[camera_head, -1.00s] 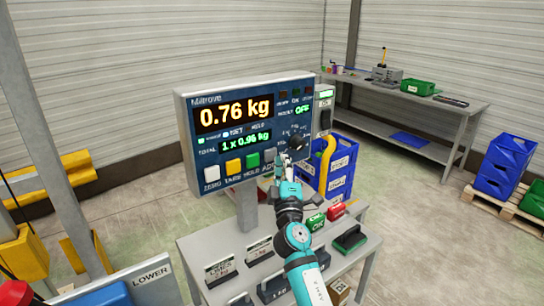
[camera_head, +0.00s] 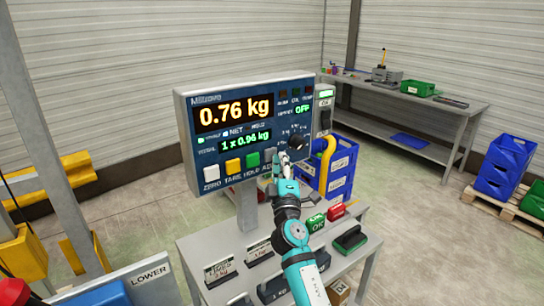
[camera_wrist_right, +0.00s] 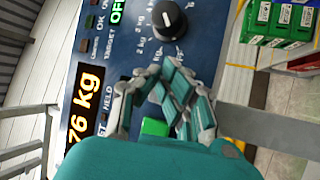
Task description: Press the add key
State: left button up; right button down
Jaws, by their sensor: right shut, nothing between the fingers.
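The weighing display panel (camera_head: 230,101) stands upright on a post and reads 0.76 kg, with 1 x 0.96 kg on its total line. Its bottom row holds a white key (camera_head: 212,171), a yellow key (camera_head: 233,166), a green key (camera_head: 253,160) and a grey add key (camera_head: 270,156), which is partly covered by my gripper. My right gripper (camera_head: 281,160) is shut and empty, at the panel's lower right by the add key. In the wrist view its fingers (camera_wrist_right: 150,78) are over the panel face near the green key (camera_wrist_right: 155,127). Contact with the add key cannot be told.
A black knob (camera_head: 297,143) sits just right of my gripper. Below, a grey table (camera_head: 205,252) carries weights and boxes. Blue crates (camera_head: 341,170) stand behind. A workbench (camera_head: 425,150) is at the back right.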

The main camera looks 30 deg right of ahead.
jog(key=shift+w, duration=0.35)
dwell(0.6)
jog(key=shift+s, duration=0.85)
jog(key=s, duration=0.2)
jog(key=s+p, duration=0.1)
jog(key=s, duration=0.2)
jog(key=shift+d, duration=0.2)
dwell(0.5)
